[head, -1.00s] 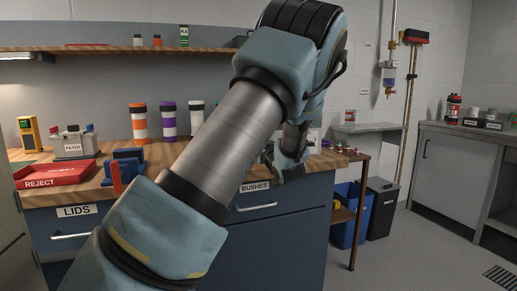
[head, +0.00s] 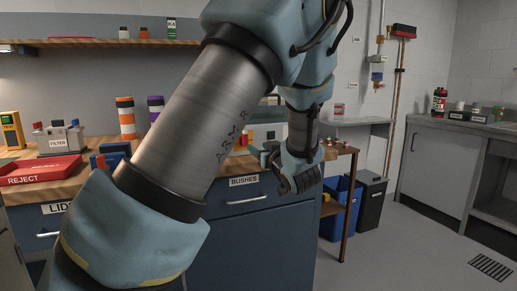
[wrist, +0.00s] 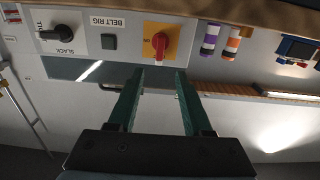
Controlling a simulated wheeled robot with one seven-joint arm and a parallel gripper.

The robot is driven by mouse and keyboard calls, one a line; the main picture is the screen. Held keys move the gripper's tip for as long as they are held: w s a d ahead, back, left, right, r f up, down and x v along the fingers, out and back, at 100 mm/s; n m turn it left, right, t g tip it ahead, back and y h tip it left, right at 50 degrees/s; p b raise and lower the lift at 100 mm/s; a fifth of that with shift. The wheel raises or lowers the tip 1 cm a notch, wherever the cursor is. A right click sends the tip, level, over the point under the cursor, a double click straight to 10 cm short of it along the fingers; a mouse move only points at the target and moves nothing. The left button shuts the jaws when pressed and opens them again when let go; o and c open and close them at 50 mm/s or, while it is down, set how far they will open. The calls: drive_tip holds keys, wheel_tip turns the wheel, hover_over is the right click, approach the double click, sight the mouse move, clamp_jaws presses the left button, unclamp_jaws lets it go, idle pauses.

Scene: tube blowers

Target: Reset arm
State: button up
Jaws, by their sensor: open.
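My gripper (wrist: 158,80) is open in the wrist view, its two green fingers apart with nothing between them. In the head view my gripper (head: 290,182) hangs at the end of my bent arm, in front of the counter's right end by the BUSHES drawer (head: 247,193). In the wrist view, which looks upside down, a panel marked BELT RIG (wrist: 100,20) with a red knob (wrist: 160,42) lies beyond the fingertips.
A blue bin (head: 340,208) and a dark bin (head: 369,200) stand right of the counter. Open floor lies at the right front.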

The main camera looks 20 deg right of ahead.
drive_tip(key=a+f+m+g+h, duration=0.1)
drive_tip(key=a+f+g+h, duration=0.2)
drive_tip(key=a+f+g, duration=0.5)
drive_tip(key=s+a+f+m+g, duration=0.1)
drive_tip(key=s+a+f+g, duration=0.25)
drive_tip(key=s+a, duration=0.65)
drive_tip(key=s+a+f+m+g, duration=0.15)
drive_tip(key=s+a+g, duration=0.35)
drive_tip(key=s+a, duration=0.5)
wheel_tip(320, 180, up, 12)
drive_tip(key=p, duration=1.3)
drive_tip(key=shift+s+d+n+y, duration=0.25)
drive_tip(key=shift+d+n+y, duration=0.1)
drive_tip(key=shift+d, duration=0.1)
drive_tip(key=shift+f, duration=0.15)
